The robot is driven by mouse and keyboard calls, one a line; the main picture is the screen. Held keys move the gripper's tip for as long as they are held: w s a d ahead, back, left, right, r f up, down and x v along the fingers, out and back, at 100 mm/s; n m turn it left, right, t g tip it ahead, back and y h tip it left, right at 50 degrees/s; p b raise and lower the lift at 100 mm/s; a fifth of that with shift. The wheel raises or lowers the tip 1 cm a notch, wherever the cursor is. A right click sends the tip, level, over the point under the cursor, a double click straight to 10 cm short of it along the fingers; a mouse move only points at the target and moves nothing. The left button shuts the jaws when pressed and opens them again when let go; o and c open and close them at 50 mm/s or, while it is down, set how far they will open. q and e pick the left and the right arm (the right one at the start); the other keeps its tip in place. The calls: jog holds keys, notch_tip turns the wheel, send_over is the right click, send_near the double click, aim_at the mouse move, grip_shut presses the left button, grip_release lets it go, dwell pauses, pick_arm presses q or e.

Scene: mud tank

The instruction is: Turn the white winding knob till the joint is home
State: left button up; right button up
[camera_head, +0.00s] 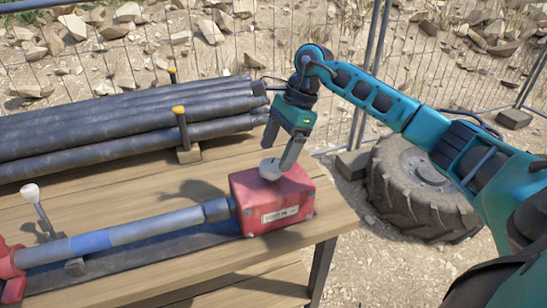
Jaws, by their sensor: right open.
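A grey pipe with a blue band (90,241) runs from the box to the left. My left gripper is not in view.
Several dark pipes (120,125) lie stacked at the back of the table (150,190), held by a post with a yellow cap (180,117). A lever with a white knob (31,193) stands at the left. A wire fence and a tyre (420,190) are beyond the table.

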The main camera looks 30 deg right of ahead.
aim_at(272, 164)
jog(key=shift+x, duration=1.55)
jog(key=c, duration=1)
jog(key=shift+c, duration=0.2)
jog(key=shift+d+m, duration=0.1)
jog(key=shift+m, duration=0.3)
